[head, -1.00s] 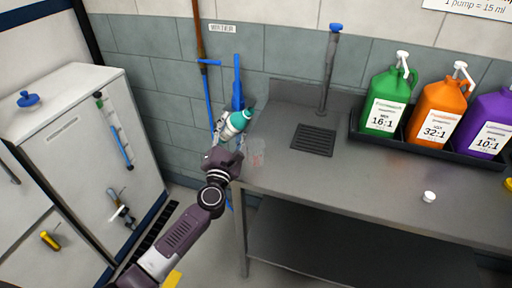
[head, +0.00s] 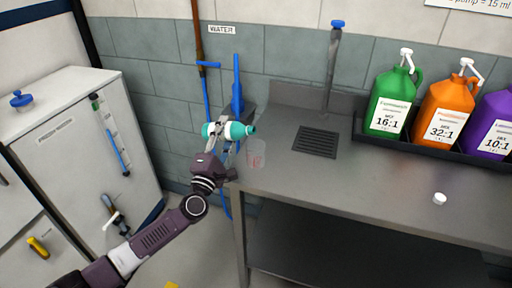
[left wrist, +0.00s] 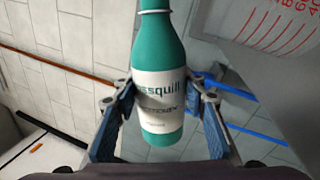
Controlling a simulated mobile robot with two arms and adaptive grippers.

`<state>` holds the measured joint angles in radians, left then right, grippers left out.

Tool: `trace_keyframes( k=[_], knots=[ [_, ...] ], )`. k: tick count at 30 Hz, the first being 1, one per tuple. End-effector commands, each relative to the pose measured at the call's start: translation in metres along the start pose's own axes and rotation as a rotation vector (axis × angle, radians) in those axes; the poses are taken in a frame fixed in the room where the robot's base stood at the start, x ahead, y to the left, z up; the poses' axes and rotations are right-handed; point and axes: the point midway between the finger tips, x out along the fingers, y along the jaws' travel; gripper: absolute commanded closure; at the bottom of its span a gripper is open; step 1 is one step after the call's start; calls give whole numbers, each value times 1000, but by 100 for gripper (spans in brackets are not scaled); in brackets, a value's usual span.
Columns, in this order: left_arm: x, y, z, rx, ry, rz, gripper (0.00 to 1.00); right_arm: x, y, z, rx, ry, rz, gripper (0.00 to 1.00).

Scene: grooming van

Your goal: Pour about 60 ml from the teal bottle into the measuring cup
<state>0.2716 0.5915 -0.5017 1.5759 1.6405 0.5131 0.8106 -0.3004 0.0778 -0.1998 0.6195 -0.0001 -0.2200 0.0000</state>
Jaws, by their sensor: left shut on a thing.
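The teal bottle (head: 211,130) with a white label lies about horizontal in the head view, its neck pointing right. My left gripper (head: 227,143) is shut around its labelled middle, one finger on each side, as the left wrist view (left wrist: 166,100) shows. The clear measuring cup (head: 257,155) with red marks stands upright at the left end of the steel table. The bottle's mouth appears just above the cup's rim in the picture, apart from it. The cup's red scale also shows in the left wrist view (left wrist: 275,25). No stream of liquid is visible. My right gripper is not in view.
Green (head: 392,100), orange (head: 437,115) and purple (head: 488,125) pump jugs stand in a black tray. A white cap (head: 439,198) lies near the table's front.

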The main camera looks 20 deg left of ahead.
Motion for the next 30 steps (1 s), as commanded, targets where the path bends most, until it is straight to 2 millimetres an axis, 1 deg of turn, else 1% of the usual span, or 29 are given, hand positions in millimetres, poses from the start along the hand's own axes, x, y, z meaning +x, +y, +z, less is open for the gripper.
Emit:
trace_keyframes(
  k=[1, 2, 9, 30],
  knots=[
    [0, 0, -1, 54, -12, -1, 90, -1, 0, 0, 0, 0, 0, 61],
    [0, 1, 0, 66, -17, 1, 90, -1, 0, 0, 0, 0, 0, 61],
    [0, 0, -1, 106, -27, 0, 90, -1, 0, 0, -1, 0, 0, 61],
    [2, 8, 2, 181, -47, 1, 90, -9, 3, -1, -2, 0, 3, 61]
  ],
)
